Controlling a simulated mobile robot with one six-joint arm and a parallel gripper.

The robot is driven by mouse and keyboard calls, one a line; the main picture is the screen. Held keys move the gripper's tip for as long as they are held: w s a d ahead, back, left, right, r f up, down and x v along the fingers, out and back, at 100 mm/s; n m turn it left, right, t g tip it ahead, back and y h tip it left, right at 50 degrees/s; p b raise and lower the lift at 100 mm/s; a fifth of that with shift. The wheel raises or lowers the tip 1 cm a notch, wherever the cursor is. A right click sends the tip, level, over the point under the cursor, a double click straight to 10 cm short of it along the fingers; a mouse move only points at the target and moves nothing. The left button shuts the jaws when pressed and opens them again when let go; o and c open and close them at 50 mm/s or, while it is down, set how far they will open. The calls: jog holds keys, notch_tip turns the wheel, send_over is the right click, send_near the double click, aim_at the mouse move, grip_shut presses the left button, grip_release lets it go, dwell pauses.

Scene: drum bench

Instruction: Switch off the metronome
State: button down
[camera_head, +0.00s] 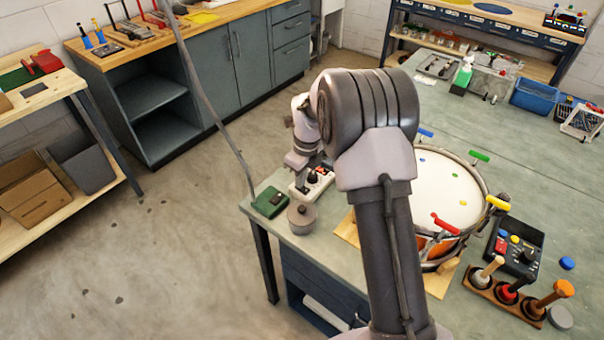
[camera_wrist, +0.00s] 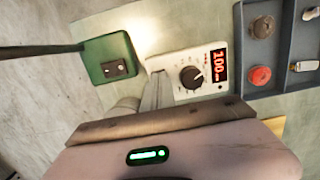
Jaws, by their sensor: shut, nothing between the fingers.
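The metronome is a white box (camera_wrist: 211,84) with a dark round knob and a lit red display reading 100. In the head view the metronome (camera_head: 325,178) sits near the bench's left corner, partly covered by my gripper. My gripper (camera_wrist: 157,88) is shut and empty, with its fingers at the metronome's left end, beside the knob. In the head view my gripper (camera_head: 300,179) points down there. I cannot tell whether the fingertips touch the metronome. The knob's small markings are too blurred to read.
A green lamp base (camera_head: 270,202) with a pole and black switch stands left of the metronome. A round grey lidded pot (camera_head: 301,217) is close in front. A drum (camera_head: 440,185) stands to the right. A grey tray (camera_wrist: 284,85) holds small items beside the metronome.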

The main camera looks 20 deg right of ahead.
dwell(0.3)
jog(key=shift+a+f, duration=0.1)
jog(key=shift+f, duration=0.25)
jog(key=shift+r, duration=0.1)
jog(key=shift+s, duration=0.2)
jog(key=shift+s+d+b, duration=0.3)
jog(key=shift+s+d, duration=0.15)
jog(key=shift+d, duration=0.05)
jog(key=shift+r, duration=0.15)
